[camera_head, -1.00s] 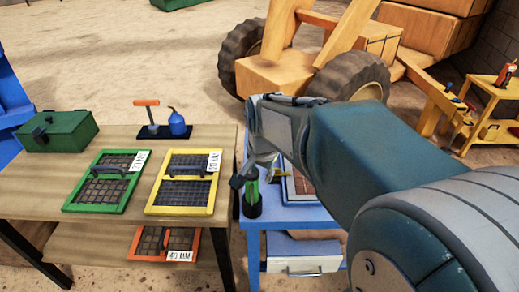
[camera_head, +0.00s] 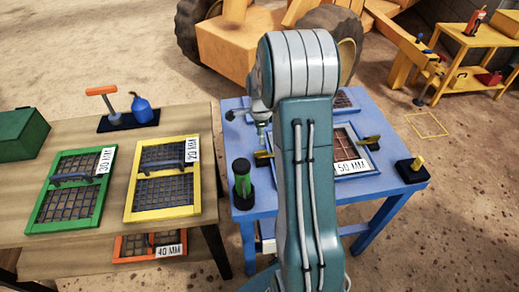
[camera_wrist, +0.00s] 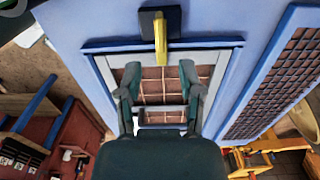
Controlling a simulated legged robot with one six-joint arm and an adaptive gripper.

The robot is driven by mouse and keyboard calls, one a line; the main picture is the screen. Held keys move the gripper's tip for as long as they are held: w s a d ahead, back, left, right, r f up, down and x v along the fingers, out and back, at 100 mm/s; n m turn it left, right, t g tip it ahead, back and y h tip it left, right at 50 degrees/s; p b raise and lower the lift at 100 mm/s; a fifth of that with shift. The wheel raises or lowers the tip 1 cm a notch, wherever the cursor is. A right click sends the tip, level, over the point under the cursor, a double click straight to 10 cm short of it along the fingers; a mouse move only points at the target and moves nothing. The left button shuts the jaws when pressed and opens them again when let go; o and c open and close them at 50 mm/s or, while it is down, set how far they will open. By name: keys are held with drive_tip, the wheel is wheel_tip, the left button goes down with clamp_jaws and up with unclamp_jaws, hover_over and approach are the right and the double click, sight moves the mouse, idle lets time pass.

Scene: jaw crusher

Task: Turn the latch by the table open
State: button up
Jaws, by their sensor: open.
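In the wrist view, a yellow latch (camera_wrist: 160,42) on a black base lies just beyond my fingertips, over the edge of a grey-framed mesh opening in a blue surface. My gripper (camera_wrist: 160,72) is open and empty, with one finger on each side of the mesh and the latch between and ahead of them. In the head view, yellow latches show on the blue table (camera_head: 245,205) at the left (camera_head: 262,155) and right (camera_head: 370,143) of the 50 MM screen (camera_head: 352,150). My arm hides much of the table's middle and my fingers there. I cannot tell which latch the wrist view shows.
A black block with a yellow knob (camera_head: 412,168) sits on the table's right corner. A green-and-black bottle-like item (camera_head: 242,180) stands at its left edge. The wooden table (camera_head: 100,215) on the left bears green and yellow screens. Another mesh panel (camera_wrist: 280,75) is right in the wrist view.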

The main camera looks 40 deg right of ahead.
sight(261, 151)
wheel_tip(261, 151, down, 8)
drive_tip(key=shift+d+f, duration=0.1)
drive_tip(key=shift+d, duration=0.05)
clamp_jaws()
